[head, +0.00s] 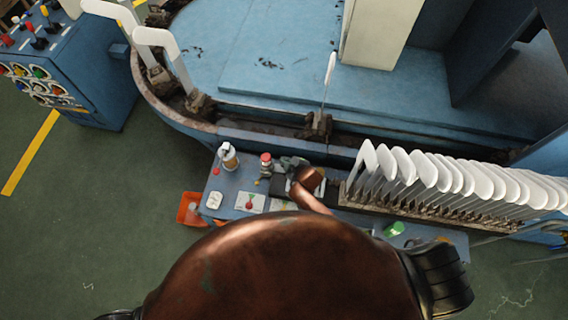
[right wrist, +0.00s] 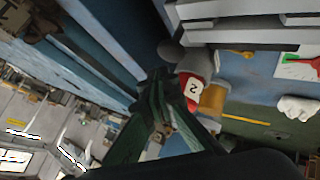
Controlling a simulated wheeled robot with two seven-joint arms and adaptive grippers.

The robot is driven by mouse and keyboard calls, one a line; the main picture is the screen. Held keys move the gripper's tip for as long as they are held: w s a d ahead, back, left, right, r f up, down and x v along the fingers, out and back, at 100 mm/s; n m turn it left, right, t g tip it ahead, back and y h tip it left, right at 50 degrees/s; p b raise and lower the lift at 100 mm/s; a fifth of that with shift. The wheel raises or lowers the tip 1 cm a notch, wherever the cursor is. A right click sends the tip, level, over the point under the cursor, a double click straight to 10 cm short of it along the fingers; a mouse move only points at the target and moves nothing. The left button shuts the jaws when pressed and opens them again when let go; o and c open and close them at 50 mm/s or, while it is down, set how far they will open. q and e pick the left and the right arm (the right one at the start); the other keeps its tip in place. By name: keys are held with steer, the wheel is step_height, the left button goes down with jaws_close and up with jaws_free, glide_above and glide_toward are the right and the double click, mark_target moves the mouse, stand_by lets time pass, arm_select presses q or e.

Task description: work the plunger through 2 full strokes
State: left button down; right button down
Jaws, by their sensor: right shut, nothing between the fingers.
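A small red-topped device with a pale band (head: 265,162) stands on the blue bench shelf; I take it to be the plunger. In the right wrist view a red body with a white label marked "2" (right wrist: 194,87) shows just beyond the fingers, with a brass-coloured cylinder (right wrist: 213,98) beside it. My right gripper (head: 284,164) is close to the right of the red-topped device. Its fingers (right wrist: 155,88) are shut and empty. I cannot tell whether they touch the device. My left gripper is out of view.
A white bottle (head: 228,156) stands left of the device. A row of white sock boards (head: 440,175) stands to the right. An orange bin (head: 190,209) hangs at the shelf's left end. The blue machine bed (head: 270,60) lies behind.

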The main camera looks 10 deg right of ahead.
steer(key=shift+f, duration=0.15)
stand_by(0.5)
steer(key=shift+f, duration=0.25)
steer(key=shift+s+d+f+b, duration=0.1)
steer(key=shift+f+b, duration=0.8)
steer(key=shift+f, duration=0.55)
stand_by(1.2)
steer(key=shift+r, duration=0.1)
steer(key=shift+r+p, duration=1.7)
steer(key=shift+p, duration=0.1)
step_height(320, 180, up, 5)
steer(key=p, duration=0.5)
steer(key=shift+r, duration=0.15)
stand_by(1.1)
